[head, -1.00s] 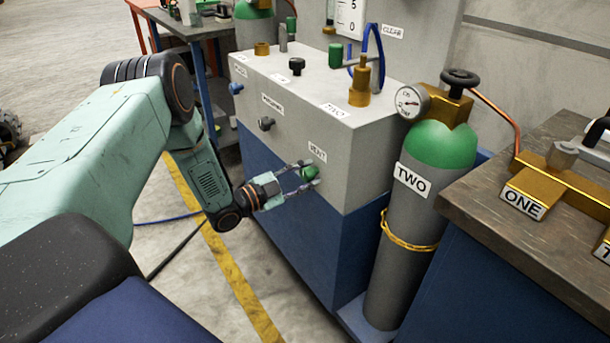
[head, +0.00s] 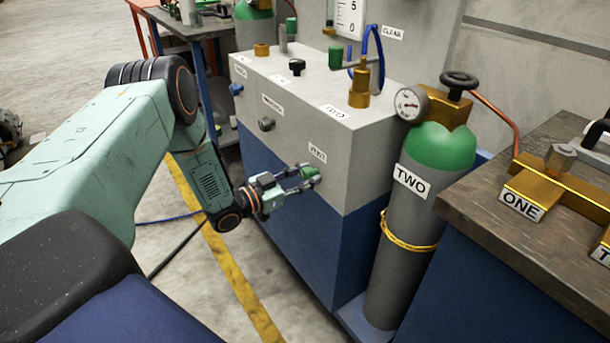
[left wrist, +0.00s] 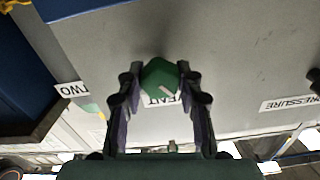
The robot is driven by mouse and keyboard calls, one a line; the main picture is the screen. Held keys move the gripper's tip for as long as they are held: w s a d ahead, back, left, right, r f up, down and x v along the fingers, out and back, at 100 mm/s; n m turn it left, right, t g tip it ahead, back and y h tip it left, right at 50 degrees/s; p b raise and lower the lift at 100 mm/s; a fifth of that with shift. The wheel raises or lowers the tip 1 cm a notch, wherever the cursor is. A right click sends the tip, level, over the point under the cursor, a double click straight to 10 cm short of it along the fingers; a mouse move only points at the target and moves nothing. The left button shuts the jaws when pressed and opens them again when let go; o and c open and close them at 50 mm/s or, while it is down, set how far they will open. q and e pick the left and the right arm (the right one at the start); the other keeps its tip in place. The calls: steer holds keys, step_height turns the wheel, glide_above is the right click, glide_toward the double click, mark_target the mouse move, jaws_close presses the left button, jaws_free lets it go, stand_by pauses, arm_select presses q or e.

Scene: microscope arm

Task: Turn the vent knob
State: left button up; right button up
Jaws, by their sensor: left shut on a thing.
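The green vent knob (head: 309,172) sits on the grey front face of the cabinet (head: 354,180), just below the VENT label (head: 317,152). My left gripper (head: 307,178) reaches it from the left and is shut on it. In the left wrist view the green knob (left wrist: 160,78) lies between the two fingertips (left wrist: 160,82), with a pale mark on its face. The knob partly covers its label there. My right gripper is not in view.
A grey cylinder with a green top, marked TWO (head: 410,185), stands right of the cabinet. A wooden bench (head: 480,210) with brass parts is at the right. Two other knobs, one blue (head: 236,88) and one dark (head: 266,124), are on the same cabinet face.

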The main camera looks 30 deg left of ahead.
arm_select(q)
steer(key=n, duration=0.5)
steer(key=shift+n, duration=2.5)
steer(key=o, duration=1.2)
steer(key=v, duration=1.2)
